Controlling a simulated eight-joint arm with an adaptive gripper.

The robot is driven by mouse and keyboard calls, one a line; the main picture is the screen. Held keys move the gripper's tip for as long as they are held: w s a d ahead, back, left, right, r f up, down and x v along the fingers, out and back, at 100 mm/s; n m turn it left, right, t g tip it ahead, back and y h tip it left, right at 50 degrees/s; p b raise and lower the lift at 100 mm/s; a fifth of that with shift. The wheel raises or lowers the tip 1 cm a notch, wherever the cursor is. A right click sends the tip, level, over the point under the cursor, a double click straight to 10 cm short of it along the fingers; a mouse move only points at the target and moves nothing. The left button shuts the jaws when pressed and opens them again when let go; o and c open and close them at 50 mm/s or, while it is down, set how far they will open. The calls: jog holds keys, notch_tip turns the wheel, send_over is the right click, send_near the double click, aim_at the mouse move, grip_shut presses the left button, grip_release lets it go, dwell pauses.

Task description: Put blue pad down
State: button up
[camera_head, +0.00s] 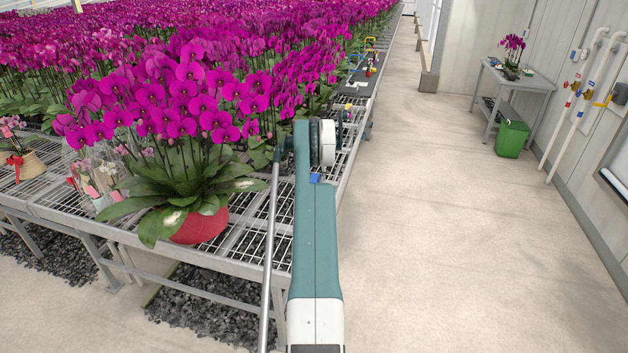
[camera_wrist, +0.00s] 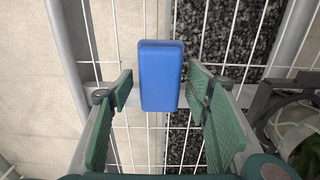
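The blue pad (camera_wrist: 160,78) is in the middle of the wrist view, above or on the wire mesh bench (camera_head: 248,241); I cannot tell whether it touches the mesh. My gripper (camera_wrist: 160,90) is open, with one green-padded finger on each side of the pad. A gap shows between the pad and each finger. In the head view my own arm covers most of the gripper, and I cannot make out the pad clearly there.
A large magenta orchid in a red pot (camera_head: 199,226) stands on the bench left of my arm. A clear-wrapped bundle (camera_head: 97,180) stands beside it. The aisle floor on the right is open. A green bin (camera_head: 512,139) stands by a small side table (camera_head: 525,83).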

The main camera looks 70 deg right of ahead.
jog(key=shift+r, duration=0.1)
dwell(0.3)
notch_tip(320, 180, up, 12)
jog(key=p, duration=0.1)
jog(key=shift+p, duration=0.3)
dwell(0.3)
dwell(0.5)
jog(key=shift+r, duration=0.1)
dwell(0.4)
